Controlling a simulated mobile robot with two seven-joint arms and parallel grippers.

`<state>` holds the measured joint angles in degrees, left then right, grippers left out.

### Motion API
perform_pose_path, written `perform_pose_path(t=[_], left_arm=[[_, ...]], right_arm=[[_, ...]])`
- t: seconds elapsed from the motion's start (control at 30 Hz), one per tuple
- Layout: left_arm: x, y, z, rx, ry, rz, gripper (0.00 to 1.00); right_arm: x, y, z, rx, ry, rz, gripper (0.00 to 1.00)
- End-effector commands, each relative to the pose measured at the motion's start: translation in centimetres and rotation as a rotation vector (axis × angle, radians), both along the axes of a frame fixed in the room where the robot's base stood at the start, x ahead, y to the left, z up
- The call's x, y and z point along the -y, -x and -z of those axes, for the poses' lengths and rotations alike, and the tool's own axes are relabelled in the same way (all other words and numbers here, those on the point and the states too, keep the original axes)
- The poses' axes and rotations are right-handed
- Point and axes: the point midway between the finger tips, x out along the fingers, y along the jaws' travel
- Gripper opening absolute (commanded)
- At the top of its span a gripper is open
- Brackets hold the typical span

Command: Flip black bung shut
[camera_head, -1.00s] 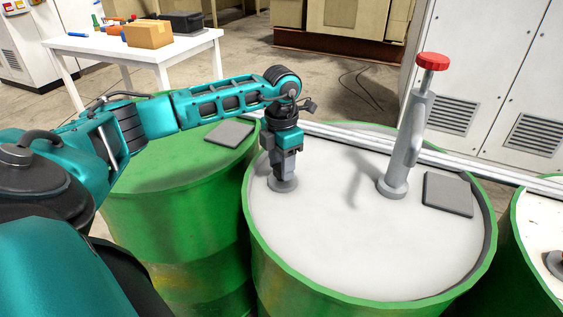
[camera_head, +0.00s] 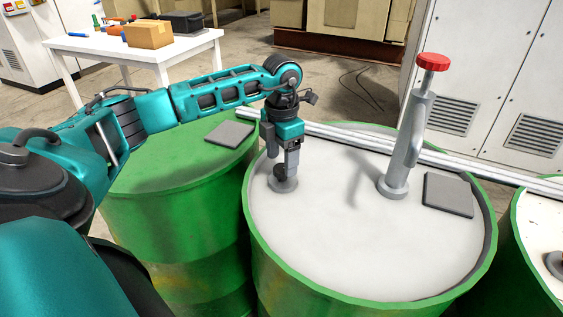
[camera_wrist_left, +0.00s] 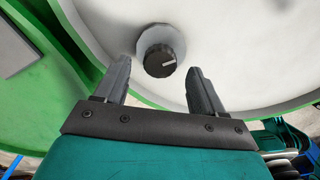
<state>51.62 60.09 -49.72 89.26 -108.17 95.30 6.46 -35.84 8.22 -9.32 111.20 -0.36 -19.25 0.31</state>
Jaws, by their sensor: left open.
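The black bung (camera_head: 281,173) is a round dark knob in a pale grey flange (camera_head: 284,186), near the left edge of the middle green drum's white lid (camera_head: 345,255). In the left wrist view, the bung appears between the fingertips of the left gripper (camera_wrist_left: 158,66), with gaps on both sides. I cannot tell the exact height of the fingertips over it. My right gripper is not in view.
A grey pump with a red knob (camera_head: 433,62) stands upright on the same lid, beside a dark square pad (camera_head: 447,194). A green-lidded drum (camera_head: 165,160) stands left, another drum (camera_head: 535,240) right. A pale rail (camera_head: 345,142) runs behind. The lid's front is clear.

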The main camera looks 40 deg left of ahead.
Motion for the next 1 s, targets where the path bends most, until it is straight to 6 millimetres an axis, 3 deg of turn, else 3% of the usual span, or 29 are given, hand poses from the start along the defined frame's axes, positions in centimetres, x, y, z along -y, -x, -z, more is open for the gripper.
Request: perform_pose_path(t=[0.3,0.5,1.0], left_arm=[[0.0,-0.1,-7.2,0.005,0.000,-0.001,0.69],[0.0,-0.1,-10.0,0.003,0.000,-0.002,0.69],[0.0,0.0,-10.7,0.000,-0.001,-0.002,0.69]], right_arm=[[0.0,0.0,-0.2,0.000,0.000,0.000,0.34],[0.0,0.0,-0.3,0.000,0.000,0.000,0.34],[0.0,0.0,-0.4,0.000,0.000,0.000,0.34]])
